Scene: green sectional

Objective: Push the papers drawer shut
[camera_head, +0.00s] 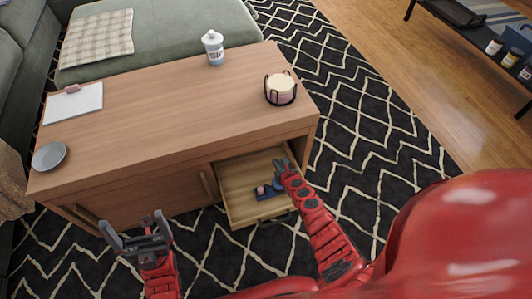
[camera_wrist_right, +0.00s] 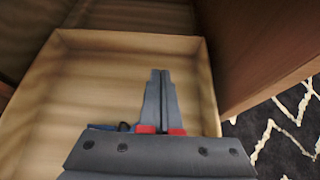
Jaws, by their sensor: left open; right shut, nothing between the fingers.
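The papers drawer (camera_head: 237,204) is a pale wooden drawer standing open at the front right of the wooden coffee table (camera_head: 180,105). A small dark blue item with a pink part (camera_head: 262,190) lies inside it. My right gripper (camera_head: 281,165) is shut and empty, over the right part of the drawer. In the right wrist view its closed fingers (camera_wrist_right: 159,78) point over the drawer interior (camera_wrist_right: 85,85) toward the back wall; I cannot tell whether they touch it. My left gripper (camera_head: 137,235) is open and empty, in front of the table's left side, away from the drawer.
On the tabletop are a clipboard (camera_head: 73,103), a grey plate (camera_head: 48,156), a white canister (camera_head: 213,47) and a wire holder with round coasters (camera_head: 280,88). A green sectional (camera_head: 165,25) stands behind. The patterned rug (camera_head: 365,120) is clear to the right.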

